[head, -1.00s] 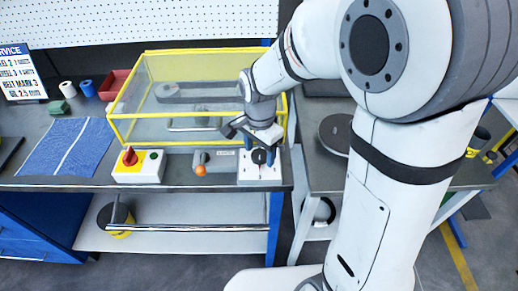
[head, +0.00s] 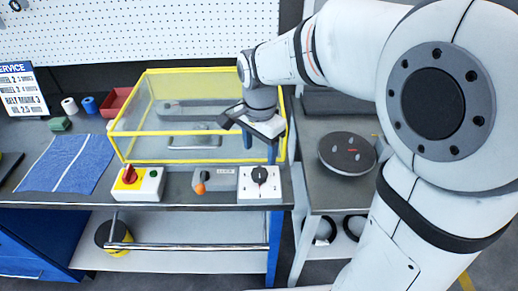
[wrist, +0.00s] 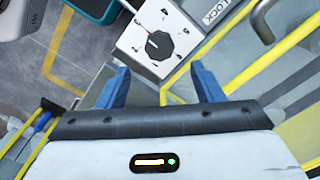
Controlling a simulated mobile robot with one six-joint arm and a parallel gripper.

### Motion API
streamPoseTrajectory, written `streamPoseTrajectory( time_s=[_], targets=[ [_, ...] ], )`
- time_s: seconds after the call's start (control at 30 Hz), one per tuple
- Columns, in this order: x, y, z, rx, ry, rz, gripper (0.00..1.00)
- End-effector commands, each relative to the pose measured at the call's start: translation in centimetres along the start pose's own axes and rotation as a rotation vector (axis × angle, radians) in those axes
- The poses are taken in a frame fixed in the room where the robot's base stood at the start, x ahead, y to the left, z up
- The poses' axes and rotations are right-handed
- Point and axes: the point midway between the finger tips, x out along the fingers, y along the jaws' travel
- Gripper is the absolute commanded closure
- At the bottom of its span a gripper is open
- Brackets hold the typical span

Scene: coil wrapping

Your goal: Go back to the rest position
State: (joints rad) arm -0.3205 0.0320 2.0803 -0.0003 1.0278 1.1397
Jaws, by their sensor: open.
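My gripper (head: 260,146) is open and empty, its two blue fingers pointing down in the head view. It hangs above and behind a white box with a black rotary knob (head: 260,175), in front of the yellow-framed clear guard. In the wrist view, the blue fingers of my gripper (wrist: 160,72) stand apart. The dial box (wrist: 158,42) shows beyond them, with nothing between the fingers.
The yellow-framed guard (head: 150,95) stands close behind my gripper. A red-switch box (head: 137,184) and an orange-knobbed lever (head: 200,188) sit along the bench front. A dark round disc (head: 347,153) lies on the right-hand table. A blue cloth (head: 70,163) lies left.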

Motion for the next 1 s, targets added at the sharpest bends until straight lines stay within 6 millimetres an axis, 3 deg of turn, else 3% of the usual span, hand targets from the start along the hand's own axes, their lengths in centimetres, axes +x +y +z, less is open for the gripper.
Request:
streamPoseTrajectory(
  time_s=[0.23, 0.37, 0.57, 0.73, 0.9, 1.0],
  targets=[
    [0.0, 0.1, 0.0, -0.002, 0.0, -0.001, 0.39],
    [-0.6, 1.6, -0.5, -0.057, 0.01, -0.019, 0.39],
    [-2.2, 8.2, -1.4, -0.329, 0.076, -0.082, 0.39],
    [-2.4, 13.8, -1.2, -0.588, 0.16, -0.108, 0.39],
    [-1.9, 17.0, -0.7, -0.757, 0.22, -0.104, 0.39],
    [-1.8, 17.6, -0.4, -0.802, 0.235, -0.101, 0.39]
  ],
)
